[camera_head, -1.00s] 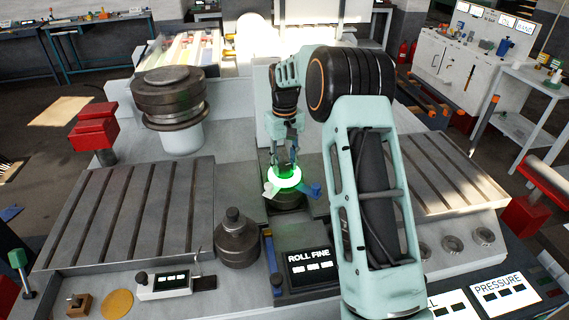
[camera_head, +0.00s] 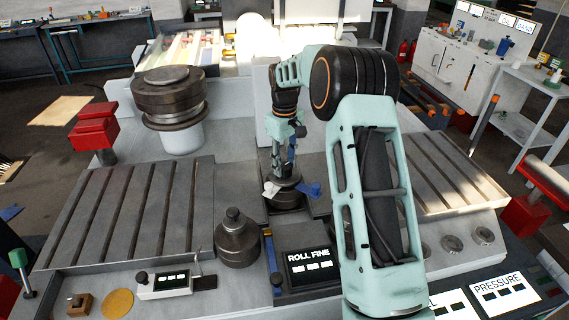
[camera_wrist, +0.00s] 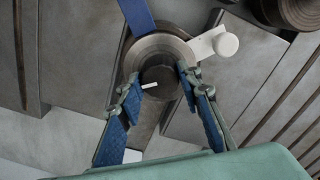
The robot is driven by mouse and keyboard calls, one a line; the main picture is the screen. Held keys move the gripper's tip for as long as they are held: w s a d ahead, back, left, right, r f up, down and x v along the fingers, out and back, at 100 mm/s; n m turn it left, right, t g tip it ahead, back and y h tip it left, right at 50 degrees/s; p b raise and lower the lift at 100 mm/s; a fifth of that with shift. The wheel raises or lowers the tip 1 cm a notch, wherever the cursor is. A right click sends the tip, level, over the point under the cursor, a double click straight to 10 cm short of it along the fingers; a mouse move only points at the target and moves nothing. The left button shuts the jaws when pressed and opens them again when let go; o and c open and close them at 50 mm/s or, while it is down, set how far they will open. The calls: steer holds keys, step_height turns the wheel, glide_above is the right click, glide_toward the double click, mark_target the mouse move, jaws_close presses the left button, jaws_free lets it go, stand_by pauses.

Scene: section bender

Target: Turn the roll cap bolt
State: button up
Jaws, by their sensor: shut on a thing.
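The roll cap bolt (camera_wrist: 160,76) is a dark round head with a short white mark, at the middle of a grey round cap (camera_wrist: 180,46) in the wrist view. My gripper (camera_wrist: 160,80) has its blue-padded fingers on either side of the bolt and is shut on it. A blue bar (camera_wrist: 137,14) and a white lever with a round knob (camera_wrist: 226,44) stick out from the cap. In the head view my gripper (camera_head: 283,176) points down over the dark roll (camera_head: 287,201). The bolt itself is hidden there.
A dark stacked roll (camera_head: 168,90) stands back left and a smaller one (camera_head: 236,240) front left. Slotted plates (camera_head: 125,215) flank the working spot. A ROLL FINE display (camera_head: 310,266) sits in front, and a red block (camera_head: 95,128) stands at left.

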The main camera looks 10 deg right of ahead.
mark_target(285, 165)
steer(key=o, duration=1.2)
steer(key=shift+c, duration=0.2)
steer(key=shift+r, duration=0.1)
step_height(285, 165, up, 12)
